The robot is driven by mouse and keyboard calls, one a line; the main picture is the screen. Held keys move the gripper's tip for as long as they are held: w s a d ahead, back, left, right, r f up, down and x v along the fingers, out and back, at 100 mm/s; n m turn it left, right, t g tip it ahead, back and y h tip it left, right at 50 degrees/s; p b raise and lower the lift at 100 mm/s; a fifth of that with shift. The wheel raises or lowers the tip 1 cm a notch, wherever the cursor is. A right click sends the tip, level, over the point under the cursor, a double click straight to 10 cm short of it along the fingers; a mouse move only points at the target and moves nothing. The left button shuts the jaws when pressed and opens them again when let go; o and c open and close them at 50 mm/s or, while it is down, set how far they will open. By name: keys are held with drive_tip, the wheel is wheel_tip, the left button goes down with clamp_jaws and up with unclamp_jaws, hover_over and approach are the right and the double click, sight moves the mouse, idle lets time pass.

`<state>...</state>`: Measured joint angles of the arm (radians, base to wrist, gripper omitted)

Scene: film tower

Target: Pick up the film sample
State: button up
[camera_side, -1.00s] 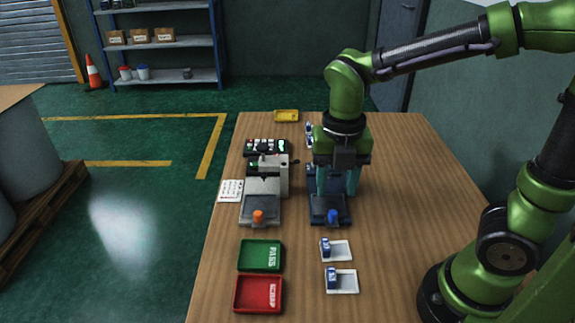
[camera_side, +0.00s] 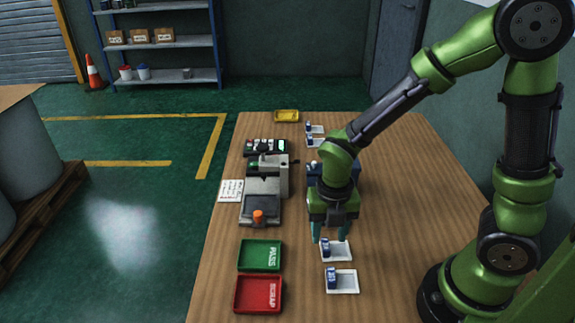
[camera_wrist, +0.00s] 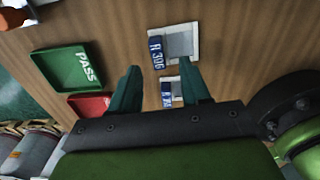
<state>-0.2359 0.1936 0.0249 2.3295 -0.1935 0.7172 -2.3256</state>
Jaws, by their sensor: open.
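Two film samples, each a pale square card with a blue label block, lie on the front right of the table. The farther film sample (camera_side: 340,250) sits just below and in front of my gripper (camera_side: 330,232). The nearer film sample (camera_side: 345,281) lies closer to the front. In the wrist view, one film sample with a blue block marked R 306 (camera_wrist: 183,40) shows ahead of the teal fingers, and another blue-labelled sample (camera_wrist: 167,92) shows between them. My gripper (camera_wrist: 160,85) is open and empty, its fingers pointing down above the table.
A green PASS tray (camera_side: 260,243) and a red SCRAP tray (camera_side: 237,295) lie left of the samples. A grey device with an orange knob (camera_side: 258,216) stands behind them. More samples (camera_side: 318,141) and a yellow tray (camera_side: 287,115) are at the back.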

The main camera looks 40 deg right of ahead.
sight(326, 246)
wheel_tip(326, 246, down, 4)
drive_tip(key=shift+r, duration=0.15)
drive_tip(key=shift+w, duration=0.1)
clamp_jaws()
